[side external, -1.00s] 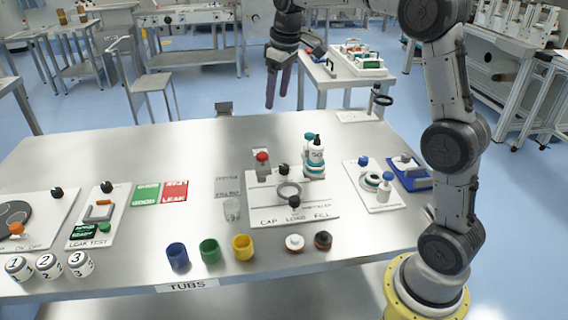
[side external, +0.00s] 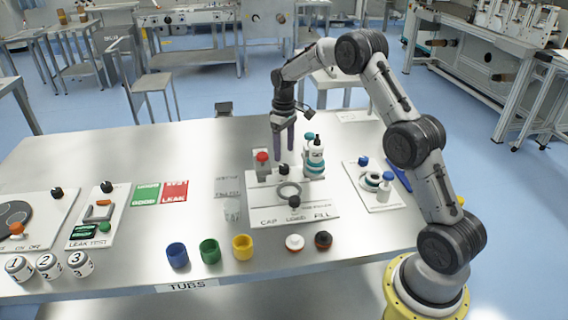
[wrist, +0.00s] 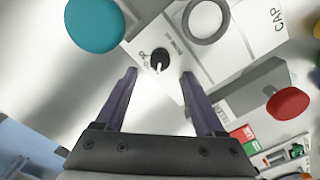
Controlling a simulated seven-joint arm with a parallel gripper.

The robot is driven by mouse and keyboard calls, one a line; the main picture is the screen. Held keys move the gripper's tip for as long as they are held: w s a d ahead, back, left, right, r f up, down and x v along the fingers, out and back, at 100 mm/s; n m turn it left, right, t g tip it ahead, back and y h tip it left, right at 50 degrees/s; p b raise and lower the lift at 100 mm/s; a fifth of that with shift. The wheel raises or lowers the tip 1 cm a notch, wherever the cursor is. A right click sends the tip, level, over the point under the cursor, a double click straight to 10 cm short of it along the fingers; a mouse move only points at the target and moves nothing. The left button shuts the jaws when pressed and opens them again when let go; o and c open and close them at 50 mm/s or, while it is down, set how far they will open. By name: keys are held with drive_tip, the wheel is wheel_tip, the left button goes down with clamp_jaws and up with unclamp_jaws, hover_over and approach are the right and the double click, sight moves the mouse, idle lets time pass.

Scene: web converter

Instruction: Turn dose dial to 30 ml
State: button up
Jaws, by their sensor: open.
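In the side view a black knob (side external: 284,169) that looks like this dial stands behind the grey ring. My gripper (side external: 284,150) points down above it, apart from it. In the wrist view the open, empty fingers (wrist: 158,74) are spread to either side below the dial, with the knob showing roughly midway between them, just beyond the tips.
A white bottle with a teal part (side external: 315,155) stands close on the right of my gripper. A red button (side external: 262,157) on a grey box is close on the left. Coloured tubs (side external: 209,251) line the table front.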

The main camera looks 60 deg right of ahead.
sight(284, 166)
wheel_tip(284, 166, down, 6)
drive_tip(key=shift+r, duration=0.1)
idle(0.4)
clamp_jaws()
